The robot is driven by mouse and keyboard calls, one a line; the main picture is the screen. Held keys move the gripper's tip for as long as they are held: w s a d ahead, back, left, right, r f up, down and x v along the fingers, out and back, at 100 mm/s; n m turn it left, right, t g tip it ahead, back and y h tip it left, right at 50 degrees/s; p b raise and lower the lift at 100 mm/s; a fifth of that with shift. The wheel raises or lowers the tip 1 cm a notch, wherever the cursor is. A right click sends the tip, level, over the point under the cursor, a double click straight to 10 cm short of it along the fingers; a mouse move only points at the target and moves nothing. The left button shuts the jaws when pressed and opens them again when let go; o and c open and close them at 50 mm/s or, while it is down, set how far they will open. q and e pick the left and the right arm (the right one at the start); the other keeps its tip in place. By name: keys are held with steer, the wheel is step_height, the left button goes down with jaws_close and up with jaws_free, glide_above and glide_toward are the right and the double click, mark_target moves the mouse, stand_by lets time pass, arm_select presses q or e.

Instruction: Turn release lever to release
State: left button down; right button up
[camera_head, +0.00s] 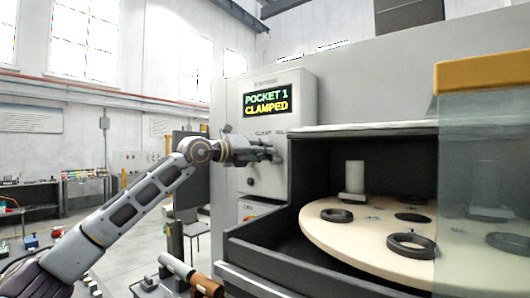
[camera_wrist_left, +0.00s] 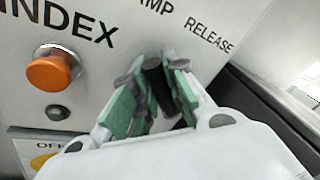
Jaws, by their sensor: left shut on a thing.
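The release lever (camera_wrist_left: 157,82) is a dark handle on the grey control panel (camera_head: 296,105), under the words CLAMP and RELEASE. My left gripper (camera_head: 268,153) is at the panel, and in the left wrist view the gripper (camera_wrist_left: 160,80) has its green-padded fingers shut on the lever, one on each side. The fingers hide part of the lever, and its exact angle is hard to tell. The display (camera_head: 265,101) reads POCKET 1 CLAMPED. My right gripper is in neither view.
An orange INDEX button (camera_wrist_left: 52,70) and a small dark button (camera_wrist_left: 58,112) are left of the lever. A clear guard (camera_head: 480,150) covers the far right.

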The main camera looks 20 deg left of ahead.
arm_select(q)
steer(key=shift+d+r+m, duration=0.15)
steer(key=shift+d+m, duration=0.05)
steer(key=shift+m, duration=0.4)
steer(key=m, duration=0.1)
steer(key=d+m+y+p, duration=0.1)
steer(key=shift+s+r+m+g, duration=0.2)
steer(key=shift+r+m+g, duration=0.1)
steer(key=shift+g, duration=0.1)
steer(key=m, duration=0.2)
steer(key=d+m+y, duration=0.1)
steer(key=shift+s+d+r, duration=0.1)
steer(key=shift+s+r, duration=0.05)
steer(key=shift+s, duration=0.1)
steer(key=m, duration=0.1)
steer(key=d+m+y, duration=0.1)
steer(key=m, duration=0.1)
steer(key=shift+s+d, duration=0.15)
steer(key=shift+s, duration=0.1)
steer(key=shift+s+d+f+m+y, duration=0.15)
steer(key=shift+d+m+y, duration=0.15)
steer(key=shift+m, duration=0.2)
steer(key=shift+d+f+m+y, duration=0.15)
steer(key=shift+m+y, duration=0.15)
steer(key=shift+m, duration=0.2)
steer(key=shift+s+d+f+m+y, duration=0.1)
steer(key=shift+d+f+m+y, duration=0.2)
steer(key=shift+m, duration=0.5)
steer(key=shift+d, duration=0.1)
